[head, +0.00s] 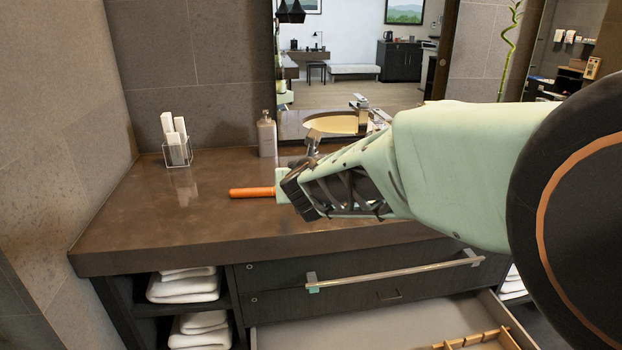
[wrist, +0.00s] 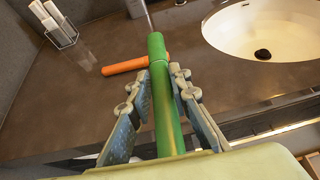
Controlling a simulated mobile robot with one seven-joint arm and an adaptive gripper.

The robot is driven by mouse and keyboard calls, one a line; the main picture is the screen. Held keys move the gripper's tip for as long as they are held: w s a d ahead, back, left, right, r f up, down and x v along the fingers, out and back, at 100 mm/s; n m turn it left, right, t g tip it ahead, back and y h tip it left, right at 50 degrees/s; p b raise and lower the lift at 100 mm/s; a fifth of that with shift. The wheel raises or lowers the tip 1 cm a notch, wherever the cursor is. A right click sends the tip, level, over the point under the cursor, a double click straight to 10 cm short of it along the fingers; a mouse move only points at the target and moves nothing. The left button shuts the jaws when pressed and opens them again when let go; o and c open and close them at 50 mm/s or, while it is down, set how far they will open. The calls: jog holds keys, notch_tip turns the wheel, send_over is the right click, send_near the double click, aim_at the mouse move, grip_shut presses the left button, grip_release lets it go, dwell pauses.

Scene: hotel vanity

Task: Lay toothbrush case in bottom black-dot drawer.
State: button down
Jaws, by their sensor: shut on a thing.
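A green tube (wrist: 163,95), which looks like the toothbrush case, stands between the fingers of my gripper (wrist: 158,92) in the wrist view. My gripper is shut on it, over the counter. In the head view, my gripper (head: 290,190) is seen from the side, and a pale green piece shows at its tip. An orange tube (head: 252,192) lies on the counter just left of the tip; it also shows in the wrist view (wrist: 125,66). A drawer (head: 350,332) is pulled open at the bottom of the head view. Its front and any black dot are out of frame.
A wooden divider (head: 475,341) sits in the open drawer's right part; its left part looks bare. Closed drawer fronts and a long bar handle (head: 395,273) are above it. Towels (head: 183,285) fill the left shelves. A bottle (head: 266,135), holder (head: 177,152) and basin (wrist: 265,30) are on the counter.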

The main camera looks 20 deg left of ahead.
jog(key=shift+n+y, duration=0.3)
jog(key=w+f+b, duration=0.2)
jog(key=w+f, duration=0.1)
jog(key=w, duration=0.1)
jog(key=w+a+f+b, duration=0.1)
jog(key=w+f+b, duration=0.1)
jog(key=w+f, duration=0.1)
jog(key=w+a+f+b, duration=0.1)
jog(key=w+f+b, duration=0.1)
jog(key=w, duration=0.3)
jog(key=shift+w+a+f, duration=0.15)
jog(key=shift+w+f, duration=0.15)
jog(key=shift+f, duration=0.35)
jog(key=shift+w+f+b, duration=0.15)
jog(key=shift+f+b, duration=0.05)
jog(key=shift+b, duration=0.2)
jog(key=shift+w+f+b, duration=0.2)
jog(key=shift+f+b, duration=0.75)
jog(key=shift+f, duration=0.75)
jog(key=shift+f+b, duration=0.25)
jog(key=shift+b, duration=0.05)
jog(key=c, duration=1.8)
grip_release()
jog(key=shift+r, duration=0.1)
jog(key=shift+o, duration=0.2)
jog(key=shift+r, duration=0.1)
